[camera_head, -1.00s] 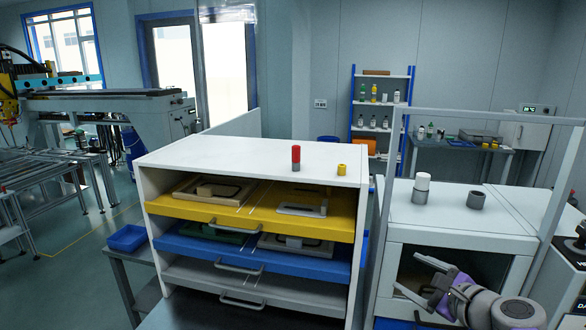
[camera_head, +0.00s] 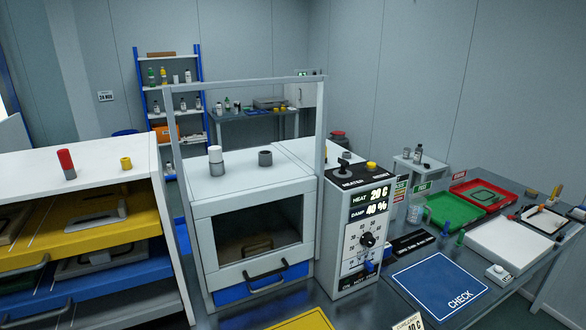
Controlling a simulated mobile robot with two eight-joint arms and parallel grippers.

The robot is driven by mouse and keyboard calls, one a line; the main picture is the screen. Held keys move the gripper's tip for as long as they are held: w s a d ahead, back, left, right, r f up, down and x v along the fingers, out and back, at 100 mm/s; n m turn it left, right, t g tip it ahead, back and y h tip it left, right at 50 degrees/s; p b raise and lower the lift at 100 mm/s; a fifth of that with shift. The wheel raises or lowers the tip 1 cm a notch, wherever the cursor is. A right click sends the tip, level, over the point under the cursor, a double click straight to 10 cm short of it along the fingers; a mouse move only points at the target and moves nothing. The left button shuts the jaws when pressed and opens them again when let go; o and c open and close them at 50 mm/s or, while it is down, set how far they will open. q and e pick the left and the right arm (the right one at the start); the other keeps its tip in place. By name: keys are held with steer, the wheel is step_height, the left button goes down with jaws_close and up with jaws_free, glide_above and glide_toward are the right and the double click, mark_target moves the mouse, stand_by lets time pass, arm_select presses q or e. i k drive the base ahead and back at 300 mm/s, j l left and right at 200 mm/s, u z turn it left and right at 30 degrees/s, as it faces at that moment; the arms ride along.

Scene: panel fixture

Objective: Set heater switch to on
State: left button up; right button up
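The white control box (camera_head: 340,215) stands right of the glass-fronted oven cabinet (camera_head: 255,235). On its top a black toggle-like lever (camera_head: 344,160) stands on a dark label strip that seems to read "HEATER"; its on or off position cannot be told. A yellow button (camera_head: 371,166) sits beside it. The box's display (camera_head: 370,202) reads HEAT 20 C and DAMP 40 %. Below it are a black dial knob (camera_head: 367,240) and a small blue part (camera_head: 370,266). Neither gripper is in view.
A white shelf unit with yellow and blue drawers (camera_head: 90,240) stands at left. A tall grey frame (camera_head: 322,120) rises around the cabinet, close to the box. The right table holds a blue CHECK mat (camera_head: 438,285), a green tray (camera_head: 455,212) and a red tray (camera_head: 483,193).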

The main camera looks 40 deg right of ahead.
mark_target(344, 164)
steer(key=z, duration=1.7)
